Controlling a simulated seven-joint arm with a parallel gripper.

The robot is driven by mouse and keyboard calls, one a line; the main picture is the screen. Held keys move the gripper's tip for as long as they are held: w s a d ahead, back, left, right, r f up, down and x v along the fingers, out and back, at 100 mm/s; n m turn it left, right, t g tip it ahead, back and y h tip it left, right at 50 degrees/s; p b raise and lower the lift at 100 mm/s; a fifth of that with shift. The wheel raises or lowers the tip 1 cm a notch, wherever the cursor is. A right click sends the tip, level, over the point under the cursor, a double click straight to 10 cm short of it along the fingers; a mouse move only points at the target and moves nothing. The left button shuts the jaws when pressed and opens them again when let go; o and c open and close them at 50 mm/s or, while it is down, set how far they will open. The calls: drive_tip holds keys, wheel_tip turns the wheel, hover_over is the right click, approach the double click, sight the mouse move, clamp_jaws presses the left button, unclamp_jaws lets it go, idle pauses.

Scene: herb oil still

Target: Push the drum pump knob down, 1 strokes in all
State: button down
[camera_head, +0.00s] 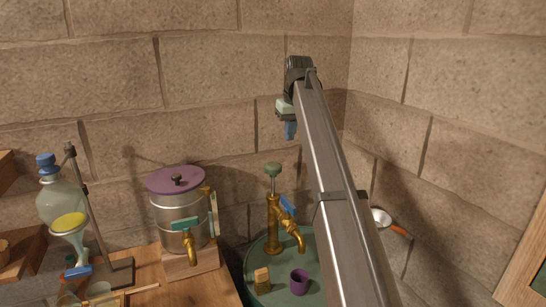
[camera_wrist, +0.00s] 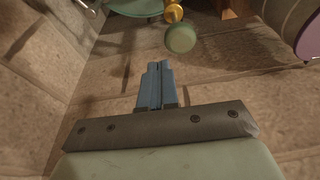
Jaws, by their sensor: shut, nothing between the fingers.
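The drum pump is brass and stands on a round green drum top (camera_head: 261,267) in the head view. Its green knob (camera_head: 273,170) sits on a thin rod above the brass body (camera_head: 273,212), with a spout to the right. In the wrist view the round green knob (camera_wrist: 180,38) shows beyond my fingertips. My gripper (camera_head: 290,131) is above the knob and slightly to its right in the head view, apart from it. Its blue fingers (camera_wrist: 157,66) are shut together with nothing between them.
A metal pot with a purple lid (camera_head: 177,180) stands left of the pump. A flask on a stand (camera_head: 62,195) is further left. Stone walls close in behind and right.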

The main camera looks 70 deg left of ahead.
drive_tip(key=s+a+r, duration=0.1)
drive_tip(key=s+r, duration=0.2)
drive_tip(key=r, duration=0.1)
drive_tip(key=shift+s+a+r+n+y, duration=0.2)
drive_tip(key=shift+s+a+n+y, duration=0.1)
drive_tip(key=shift+s+a, duration=0.1)
drive_tip(key=shift+w+f, duration=0.1)
hover_over(272, 164)
drive_tip(key=f, duration=1.1)
drive_tip(key=shift+d+f, duration=0.3)
drive_tip(key=shift+d, duration=0.1)
drive_tip(key=shift+f, duration=0.95)
wheel_tip(272, 164, down, 8)
drive_tip(key=shift+r, duration=0.1)
drive_tip(key=shift+d, duration=0.1)
